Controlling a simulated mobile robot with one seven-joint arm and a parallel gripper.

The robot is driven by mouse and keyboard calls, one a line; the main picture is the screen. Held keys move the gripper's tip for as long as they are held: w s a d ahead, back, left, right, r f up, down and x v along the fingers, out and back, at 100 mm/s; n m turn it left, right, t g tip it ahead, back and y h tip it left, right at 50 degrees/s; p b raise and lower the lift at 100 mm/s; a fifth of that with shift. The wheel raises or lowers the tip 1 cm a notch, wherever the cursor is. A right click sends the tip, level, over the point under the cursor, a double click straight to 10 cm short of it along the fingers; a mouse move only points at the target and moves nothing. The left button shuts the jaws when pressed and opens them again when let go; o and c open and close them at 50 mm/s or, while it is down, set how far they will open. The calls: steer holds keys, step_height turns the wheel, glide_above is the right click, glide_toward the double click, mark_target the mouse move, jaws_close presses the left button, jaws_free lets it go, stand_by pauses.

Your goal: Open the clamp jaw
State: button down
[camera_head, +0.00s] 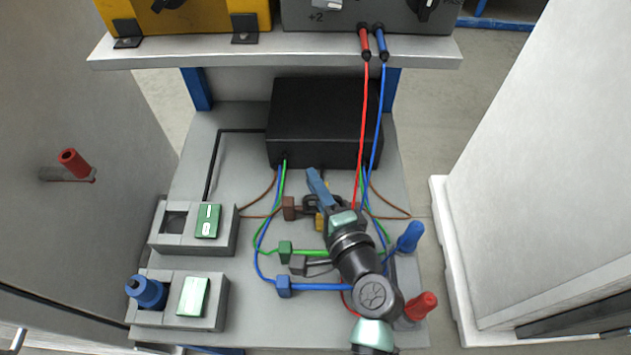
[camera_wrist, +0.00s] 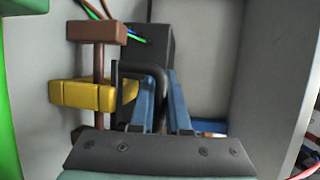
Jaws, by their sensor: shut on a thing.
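My gripper (camera_head: 316,178) reaches over the middle of the grey board. Its two blue fingers also show in the wrist view (camera_wrist: 162,82). They are shut on a black curved bar (camera_wrist: 157,72), which looks like part of the clamp. The dark clamp (camera_head: 309,203) shows only in part beside the fingers in the head view. A brown block (camera_wrist: 96,29) and a yellow block (camera_wrist: 82,94) are just left of the fingers in the wrist view. My wrist hides the clamp's right side in the head view, so how its jaw stands cannot be told.
A black box (camera_head: 325,120) stands behind my gripper, with thin wires running from it. Red and blue cables (camera_head: 375,150) hang from the shelf (camera_head: 220,55) close to my gripper. Two grey switch holders (camera_head: 226,235) are on the left. White walls flank the board.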

steer(key=shift+r+p, duration=0.15)
steer(key=shift+p, duration=0.3)
steer(key=shift+w+m+g+h+p, duration=0.4)
steer(key=shift+w+g+p, duration=0.5)
steer(key=shift+g+p, duration=1.55)
steer(key=shift+w+m+g+h+p, duration=0.2)
steer(key=shift+w+m+g+p, duration=0.95)
steer(key=shift+p, duration=2.15)
steer(key=shift+w+n+g+h+p, duration=0.1)
steer(key=shift+w+g+h+p, duration=0.4)
steer(key=shift+g+p, duration=2.1)
steer(key=shift+w+y, duration=0.15)
steer(key=shift+y, duration=0.15)
steer(key=c, duration=1.2)
jaws_free()
steer(key=shift+o, duration=0.2)
